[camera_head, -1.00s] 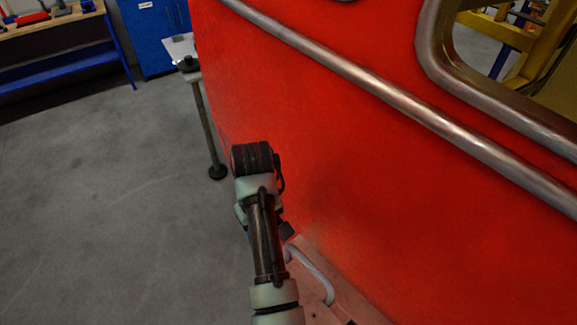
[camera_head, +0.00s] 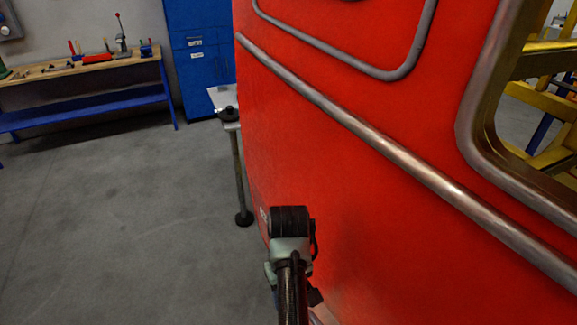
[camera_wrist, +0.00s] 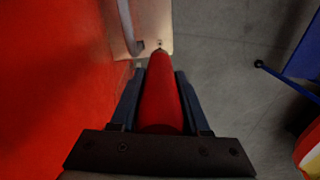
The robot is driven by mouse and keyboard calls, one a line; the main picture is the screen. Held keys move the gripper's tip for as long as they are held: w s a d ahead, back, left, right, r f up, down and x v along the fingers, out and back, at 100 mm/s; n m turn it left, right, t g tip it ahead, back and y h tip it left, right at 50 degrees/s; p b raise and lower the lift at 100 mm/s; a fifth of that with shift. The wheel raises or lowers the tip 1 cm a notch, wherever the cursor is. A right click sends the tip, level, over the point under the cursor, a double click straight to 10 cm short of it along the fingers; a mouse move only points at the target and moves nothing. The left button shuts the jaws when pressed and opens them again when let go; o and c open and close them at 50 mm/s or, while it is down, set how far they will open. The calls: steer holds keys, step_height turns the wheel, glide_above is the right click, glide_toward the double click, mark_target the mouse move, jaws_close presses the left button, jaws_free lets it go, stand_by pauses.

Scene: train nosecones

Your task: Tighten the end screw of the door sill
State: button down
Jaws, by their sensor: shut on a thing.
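In the wrist view my gripper (camera_wrist: 160,92) is shut on a red screwdriver (camera_wrist: 160,100), whose handle lies between the two dark fingers and tapers away from me. Just past its far end is the pale door sill (camera_wrist: 155,18), with a small dark screw (camera_wrist: 159,43) near its edge. Whether the tip touches the screw cannot be told. In the head view my arm's wrist (camera_head: 291,222) is beside the red train wall; the fingers and the screwdriver are hidden there.
The red train wall (camera_head: 350,190) with a metal rail (camera_head: 400,160) fills the right side. A workbench (camera_head: 85,70) with tools and a blue cabinet (camera_head: 197,60) stand at the back left. A thin-legged stand (camera_head: 238,170) is beside the wall. Grey floor is clear at left.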

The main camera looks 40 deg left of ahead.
steer(key=shift+f+b, duration=1.05)
steer(key=shift+f, duration=1.6)
steer(key=shift+f+p, duration=0.45)
steer(key=shift+p, duration=0.8)
stand_by(2.3)
steer(key=shift+r+p, duration=2.65)
steer(key=shift+r, duration=0.2)
steer(key=shift+f, duration=0.1)
